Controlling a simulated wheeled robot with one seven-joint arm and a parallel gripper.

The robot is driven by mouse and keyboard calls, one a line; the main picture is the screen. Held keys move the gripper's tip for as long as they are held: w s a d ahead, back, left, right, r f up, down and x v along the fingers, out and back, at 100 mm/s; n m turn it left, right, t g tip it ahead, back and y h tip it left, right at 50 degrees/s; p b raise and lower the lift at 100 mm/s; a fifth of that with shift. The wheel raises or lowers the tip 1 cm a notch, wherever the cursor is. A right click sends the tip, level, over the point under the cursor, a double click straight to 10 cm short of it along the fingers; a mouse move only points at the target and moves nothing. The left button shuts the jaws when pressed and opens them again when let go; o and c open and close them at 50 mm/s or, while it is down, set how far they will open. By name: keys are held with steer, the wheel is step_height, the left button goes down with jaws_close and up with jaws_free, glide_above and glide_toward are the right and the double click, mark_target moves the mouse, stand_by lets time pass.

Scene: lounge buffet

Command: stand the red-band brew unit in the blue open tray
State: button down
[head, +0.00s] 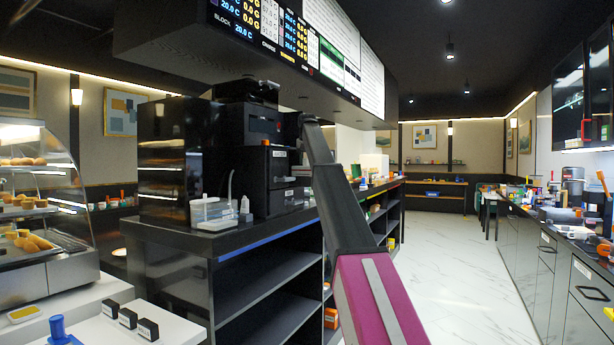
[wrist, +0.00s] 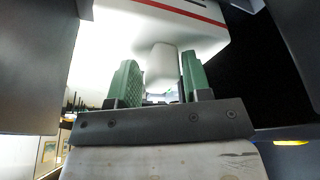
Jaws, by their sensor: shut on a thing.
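In the wrist view, the brew unit (wrist: 150,22) is a white body with a red band (wrist: 185,10) across it. A pale round stub (wrist: 162,66) sticks out of it toward my gripper. My gripper (wrist: 160,82) has its two green-padded fingers on either side of this stub and is shut on the unit. The rest of the unit is cut off by the picture's edge. In the head view my gripper and the unit cannot be seen; only my arm shows. I cannot make out the blue open tray for certain in either view.
A display board (head: 300,45) hangs above. The pale floor (head: 433,245) is clear up to the right-hand counter (head: 540,250).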

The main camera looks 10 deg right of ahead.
steer(key=shift+r, duration=0.85)
stand_by(0.4)
steer(key=shift+w+r, duration=0.2)
steer(key=shift+r, duration=4.1)
step_height(320, 180, up, 8)
steer(key=shift+s+r, duration=0.15)
